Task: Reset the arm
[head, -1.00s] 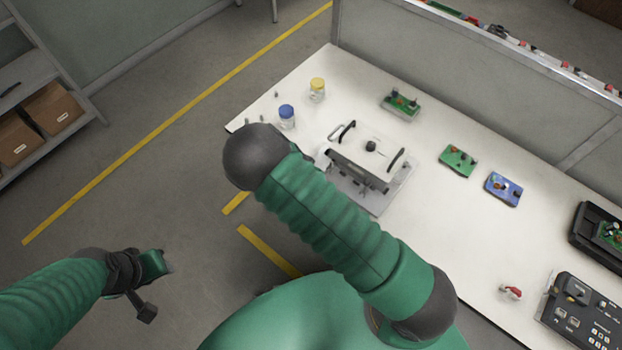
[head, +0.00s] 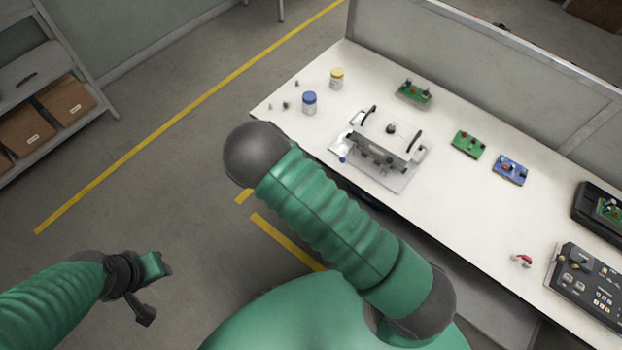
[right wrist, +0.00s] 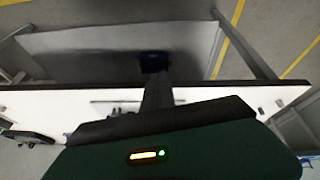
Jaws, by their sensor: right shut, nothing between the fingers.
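My right arm (head: 335,225) is bent across the middle of the head view, green with a dark rounded joint at its upper left end. It hides its own gripper there. In the right wrist view my right gripper (right wrist: 155,92) shows as a dark narrow shape, shut and empty, in front of the white tabletop's edge. My left gripper (head: 148,290) is at the lower left of the head view, over the floor and away from the table.
The white table (head: 460,210) holds a grey fixture (head: 385,145), a blue-lidded jar (head: 309,103), a yellow-lidded jar (head: 336,79), several circuit boards and a black control panel (head: 588,285). A shelf with cardboard boxes (head: 68,100) stands left. The floor between is clear.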

